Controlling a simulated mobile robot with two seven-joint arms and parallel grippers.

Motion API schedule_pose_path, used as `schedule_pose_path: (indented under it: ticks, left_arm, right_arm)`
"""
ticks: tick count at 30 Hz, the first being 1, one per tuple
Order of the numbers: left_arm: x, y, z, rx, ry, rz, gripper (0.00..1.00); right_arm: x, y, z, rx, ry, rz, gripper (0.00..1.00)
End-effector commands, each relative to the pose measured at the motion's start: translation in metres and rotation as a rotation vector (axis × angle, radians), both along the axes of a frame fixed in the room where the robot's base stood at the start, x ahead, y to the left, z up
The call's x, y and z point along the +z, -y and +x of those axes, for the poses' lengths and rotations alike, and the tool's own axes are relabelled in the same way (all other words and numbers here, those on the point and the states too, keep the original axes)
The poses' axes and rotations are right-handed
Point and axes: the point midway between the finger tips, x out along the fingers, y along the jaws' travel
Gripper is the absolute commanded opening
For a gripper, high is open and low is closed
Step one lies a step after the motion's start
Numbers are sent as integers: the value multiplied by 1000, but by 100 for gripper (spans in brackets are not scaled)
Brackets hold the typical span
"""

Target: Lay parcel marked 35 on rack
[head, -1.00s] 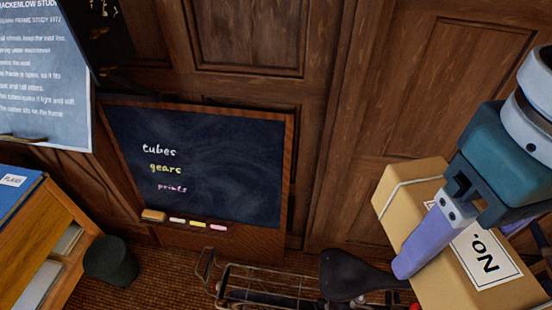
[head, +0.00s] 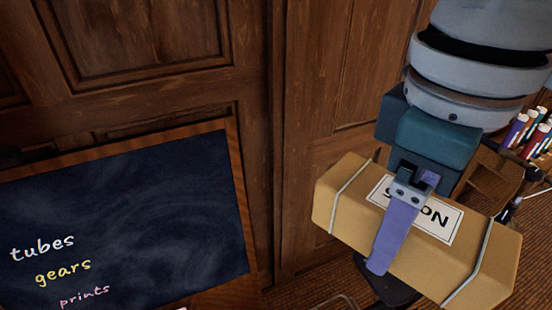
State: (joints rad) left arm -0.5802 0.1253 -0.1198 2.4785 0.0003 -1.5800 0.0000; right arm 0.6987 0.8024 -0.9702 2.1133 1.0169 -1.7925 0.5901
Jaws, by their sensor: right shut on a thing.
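A brown box-shaped parcel (head: 480,265) with pale straps near both ends is in my right gripper (head: 382,258), at the right of the head view. One lilac finger lies across its top face and white label; the other finger is hidden. The label shows "No" upside down; the finger covers part of the number, so I cannot read it for sure. The parcel is held tilted, in the air above a dark bicycle saddle (head: 392,292). A thin wire edge of the rack (head: 345,301) shows at the bottom; the rest is out of frame or hidden. My left gripper is not in view.
A chalkboard (head: 130,215) reading tubes, gears and prints stands at the left against wooden panelling (head: 340,80). At the right, a wooden holder (head: 492,180) has several coloured tubes (head: 515,130) beside it. Brown woven floor (head: 300,292) shows low down.

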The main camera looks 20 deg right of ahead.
Motion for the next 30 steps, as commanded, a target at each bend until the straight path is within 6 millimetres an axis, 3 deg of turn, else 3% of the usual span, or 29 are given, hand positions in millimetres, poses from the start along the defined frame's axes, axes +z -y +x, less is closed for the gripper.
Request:
schedule_pose_path:
  ticks: [1, 30]
  left_arm:
    - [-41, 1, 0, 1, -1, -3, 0]
    - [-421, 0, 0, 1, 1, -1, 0]
  right_arm:
    - [-39, 1, 4, 37, 2, -1, 0]
    - [-363, 11, 61, 869, -18, 7, 0]
